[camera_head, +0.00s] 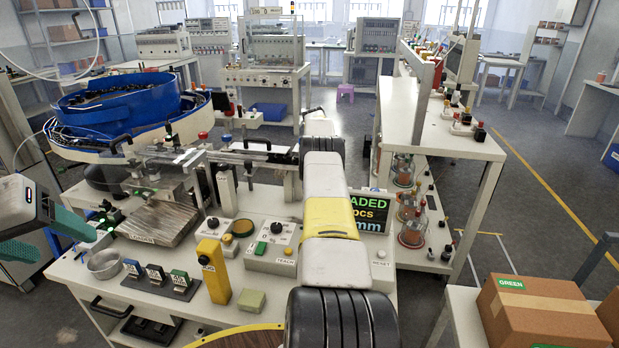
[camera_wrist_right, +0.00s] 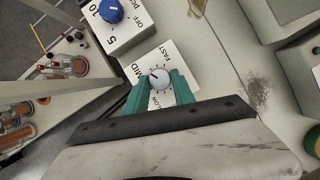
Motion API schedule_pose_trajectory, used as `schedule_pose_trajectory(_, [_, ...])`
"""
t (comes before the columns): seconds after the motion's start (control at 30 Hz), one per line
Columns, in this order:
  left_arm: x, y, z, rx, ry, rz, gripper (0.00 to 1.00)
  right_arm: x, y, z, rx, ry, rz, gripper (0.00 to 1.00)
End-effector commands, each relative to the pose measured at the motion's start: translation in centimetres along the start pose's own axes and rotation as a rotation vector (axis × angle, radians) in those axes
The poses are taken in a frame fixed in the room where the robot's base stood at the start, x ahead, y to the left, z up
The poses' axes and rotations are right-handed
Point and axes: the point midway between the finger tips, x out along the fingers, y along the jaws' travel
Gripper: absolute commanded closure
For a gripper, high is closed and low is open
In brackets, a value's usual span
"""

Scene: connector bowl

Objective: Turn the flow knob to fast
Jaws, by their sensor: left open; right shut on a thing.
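The flow knob (camera_wrist_right: 160,79) is a small pale round knob on a white plate marked FAST, MID and SLOW, seen in the right wrist view. The teal fingers of my right gripper (camera_wrist_right: 162,88) are closed on either side of it. I cannot tell for sure which mark the knob points at. In the head view my right arm crosses the middle, and the flow knob and right gripper are not visible there. My left gripper (camera_head: 45,240) is at the left edge, open and empty, with its teal fingers apart.
In the right wrist view a blue knob (camera_wrist_right: 111,11) on a white box stands beside the flow plate. In the head view, a small metal bowl (camera_head: 104,264), a yellow post (camera_head: 214,272) and a blue bowl feeder (camera_head: 120,105) are on the left. A cardboard box (camera_head: 540,312) is at lower right.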

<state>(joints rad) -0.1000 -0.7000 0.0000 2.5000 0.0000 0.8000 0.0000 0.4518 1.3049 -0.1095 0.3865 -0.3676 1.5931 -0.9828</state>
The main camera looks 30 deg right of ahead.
Motion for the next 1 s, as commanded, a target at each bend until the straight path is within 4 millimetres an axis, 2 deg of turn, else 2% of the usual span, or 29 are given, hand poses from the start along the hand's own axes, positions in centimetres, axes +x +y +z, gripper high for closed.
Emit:
schedule_pose_trajectory(0.6, [0.00,0.00,0.00,0.000,0.000,0.000,0.35,0.02,-0.06,-0.17,0.017,0.003,-0.009,1.00])
schedule_pose_trajectory(0.63, [0.00,0.00,0.00,0.000,0.000,0.000,0.35,0.03,-0.06,-0.17,0.017,0.003,-0.009,0.68])
schedule_pose_trajectory(0.73, [0.00,0.00,0.00,0.000,0.000,0.000,0.35,0.03,-0.04,-0.14,0.017,0.002,-0.009,0.48])
schedule_pose_trajectory(1.0, [0.00,0.00,0.00,0.000,0.000,0.000,0.35,0.01,0.00,-0.05,0.018,0.001,-0.008,0.48])
